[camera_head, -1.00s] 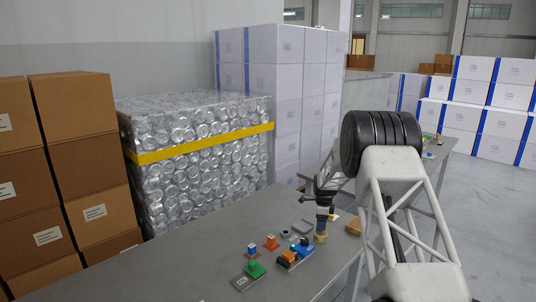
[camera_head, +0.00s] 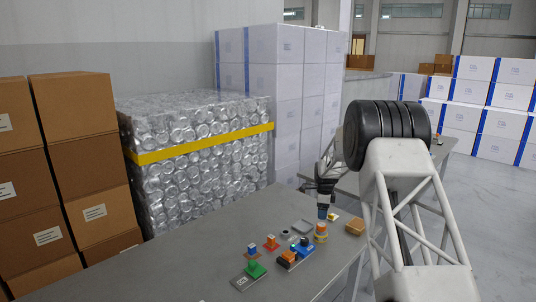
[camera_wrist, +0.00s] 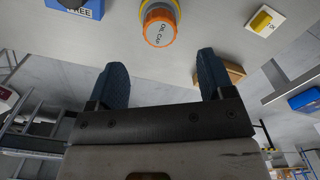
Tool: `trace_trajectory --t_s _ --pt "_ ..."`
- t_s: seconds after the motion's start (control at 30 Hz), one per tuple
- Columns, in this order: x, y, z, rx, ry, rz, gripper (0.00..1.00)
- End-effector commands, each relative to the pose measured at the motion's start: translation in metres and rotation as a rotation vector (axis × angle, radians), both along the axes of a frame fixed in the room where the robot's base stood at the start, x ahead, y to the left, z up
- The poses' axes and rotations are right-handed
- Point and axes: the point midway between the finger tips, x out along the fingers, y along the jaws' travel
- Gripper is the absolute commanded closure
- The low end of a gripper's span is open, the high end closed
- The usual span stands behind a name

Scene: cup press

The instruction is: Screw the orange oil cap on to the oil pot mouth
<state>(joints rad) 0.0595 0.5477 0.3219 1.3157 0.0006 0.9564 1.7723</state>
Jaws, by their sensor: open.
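The orange oil cap (camera_wrist: 160,25), lettered on top, sits on a yellow body that I take for the oil pot (camera_wrist: 168,4), cut off by the top edge of the wrist view. In the head view, the orange cap (camera_head: 320,227) is on top of the yellow pot (camera_head: 320,239) on the table. I cannot tell how tightly the cap is seated. My gripper (camera_wrist: 161,68) is open, its two blue fingers apart with nothing between them. In the head view, my gripper (camera_head: 323,213) is just above the cap, clear of it.
A brown block (camera_head: 356,227) stands right of the pot. A blue box with an orange top (camera_head: 289,257) and a green piece on a grey plate (camera_head: 254,271) stand to the left. The table's left part is bare.

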Motion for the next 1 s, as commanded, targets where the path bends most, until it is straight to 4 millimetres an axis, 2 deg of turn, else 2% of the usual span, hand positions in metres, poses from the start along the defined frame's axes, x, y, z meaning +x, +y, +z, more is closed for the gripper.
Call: trace_trajectory --t_s 0.3,1.0 --pt "0.000 0.000 0.013 0.000 0.000 0.000 0.25" --pt "0.000 0.000 0.014 0.000 0.000 0.000 0.25"
